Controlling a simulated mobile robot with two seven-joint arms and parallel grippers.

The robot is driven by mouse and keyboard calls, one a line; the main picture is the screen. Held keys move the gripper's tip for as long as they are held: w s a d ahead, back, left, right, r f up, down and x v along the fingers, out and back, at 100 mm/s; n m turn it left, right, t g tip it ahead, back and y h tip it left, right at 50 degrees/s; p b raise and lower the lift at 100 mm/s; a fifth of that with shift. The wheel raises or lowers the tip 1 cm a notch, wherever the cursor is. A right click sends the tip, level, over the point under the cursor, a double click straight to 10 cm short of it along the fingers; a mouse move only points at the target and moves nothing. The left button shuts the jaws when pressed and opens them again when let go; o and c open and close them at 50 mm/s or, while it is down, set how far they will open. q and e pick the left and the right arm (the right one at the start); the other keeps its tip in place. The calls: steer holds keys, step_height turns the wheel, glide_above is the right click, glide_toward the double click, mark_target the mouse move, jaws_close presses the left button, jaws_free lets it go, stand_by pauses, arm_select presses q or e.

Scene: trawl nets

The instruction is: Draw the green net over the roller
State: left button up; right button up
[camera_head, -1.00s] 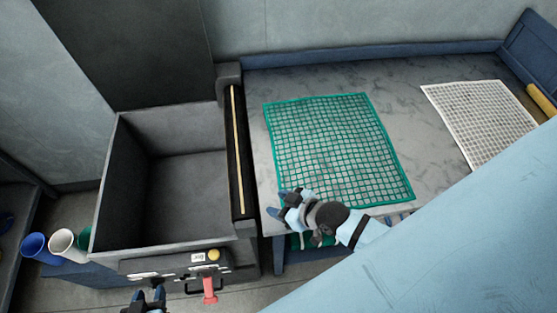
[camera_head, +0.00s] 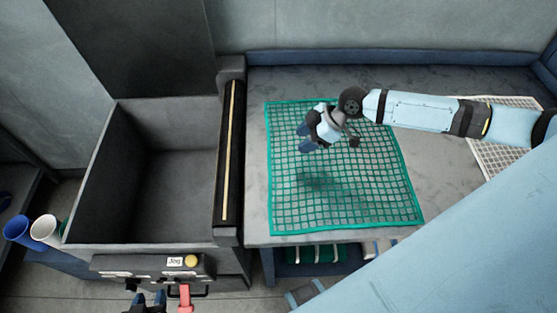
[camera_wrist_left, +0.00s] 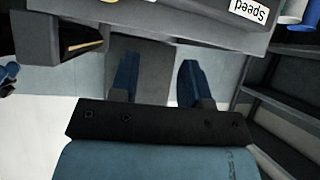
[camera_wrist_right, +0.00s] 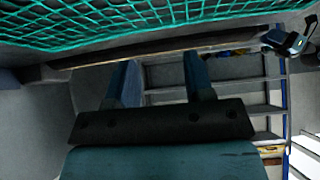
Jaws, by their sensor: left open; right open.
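The green net (camera_head: 345,190) lies flat on the grey table, its left edge a short way right of the roller. The roller (camera_head: 234,150) is a long dark bar with a pale yellow strip, between the grey bin and the table. My right gripper (camera_head: 305,139) is open and empty above the far left part of the net, casting a shadow on it. The net's mesh also crosses the top of the right wrist view (camera_wrist_right: 150,20). My left gripper (camera_head: 148,300) is open and empty at the front, below the control panel; its fingers show in the left wrist view (camera_wrist_left: 157,70).
The grey bin (camera_head: 90,185) stands left of the roller. The control panel (camera_head: 150,266) has a "Jog" label, a yellow button (camera_head: 191,261) and a red handle (camera_head: 185,296). A white net (camera_head: 500,155) lies at the table's right, partly behind my right arm. Cups (camera_head: 20,229) stand left.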

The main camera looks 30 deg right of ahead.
mark_target(277, 159)
steer(key=b+x, duration=0.3)
steer(key=x, duration=0.2)
steer(key=shift+f, duration=0.3)
steer(key=shift+w+a+f, duration=0.3)
steer(key=shift+a+f, duration=0.2)
steer(key=shift+w+a+f, duration=0.1)
steer(key=shift+a+f, duration=0.15)
steer(key=shift+f, duration=0.05)
